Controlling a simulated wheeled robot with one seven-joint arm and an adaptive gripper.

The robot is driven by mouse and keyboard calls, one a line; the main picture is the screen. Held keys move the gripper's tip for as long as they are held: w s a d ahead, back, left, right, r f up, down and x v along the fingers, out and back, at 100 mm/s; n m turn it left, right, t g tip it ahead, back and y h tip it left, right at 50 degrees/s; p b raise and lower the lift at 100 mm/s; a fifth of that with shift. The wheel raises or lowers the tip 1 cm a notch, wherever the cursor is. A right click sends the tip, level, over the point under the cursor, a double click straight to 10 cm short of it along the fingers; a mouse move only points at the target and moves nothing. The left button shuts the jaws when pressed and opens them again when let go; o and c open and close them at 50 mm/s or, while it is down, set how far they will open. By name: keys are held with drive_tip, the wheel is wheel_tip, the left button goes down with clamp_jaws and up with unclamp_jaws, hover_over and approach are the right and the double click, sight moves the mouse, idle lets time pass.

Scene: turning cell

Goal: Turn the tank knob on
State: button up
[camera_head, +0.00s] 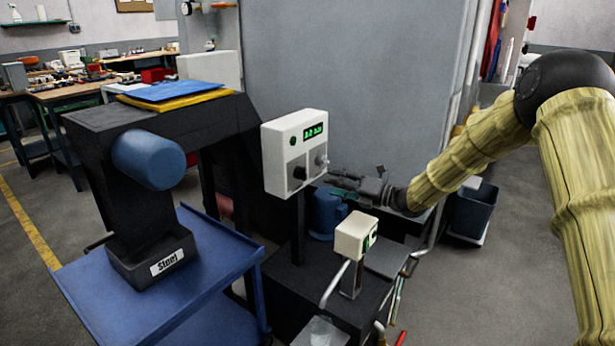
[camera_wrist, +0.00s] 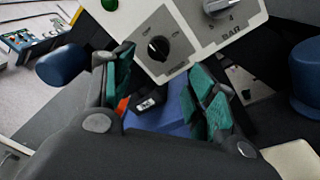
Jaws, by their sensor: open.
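A white control box (camera_head: 295,152) with a green display stands on a dark post in the head view. A black knob (camera_head: 299,172) is on its lower face, and it shows in the wrist view (camera_wrist: 158,47) with a white mark on it. A second, grey knob (camera_wrist: 217,6) sits beside it above the letters BAR. I cannot tell from labels which one is the tank knob. My gripper (camera_head: 338,185) is to the right of the box. In the wrist view its green-padded fingers (camera_wrist: 165,85) are apart and empty, with the black knob beyond them.
A smaller white box (camera_head: 355,237) stands below my gripper. A blue cylinder (camera_head: 326,214) is behind it. A blue cart (camera_head: 160,300) with a labelled black bin (camera_head: 150,262) is at left. A grey wall panel (camera_head: 350,80) rises behind. Open floor lies at right.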

sight(306, 176)
drive_tip(key=x, duration=1)
drive_tip(key=shift+p, duration=0.4)
drive_tip(key=shift+s, duration=0.1)
drive_tip(key=c, duration=1)
drive_tip(key=shift+c, duration=0.2)
drive_tip(key=shift+m, duration=0.4)
drive_tip(key=shift+s+a+f+m+t, duration=0.1)
drive_tip(key=shift+m+t, duration=0.3)
drive_tip(key=shift+m, duration=2.7)
drive_tip(key=shift+d+m+t, duration=0.1)
drive_tip(key=shift+m+t, duration=0.3)
drive_tip(key=shift+m, duration=2.7)
drive_tip(key=shift+s+a+f+m+t, duration=0.1)
drive_tip(key=shift+m+t, duration=0.3)
drive_tip(key=shift+m, duration=2.7)
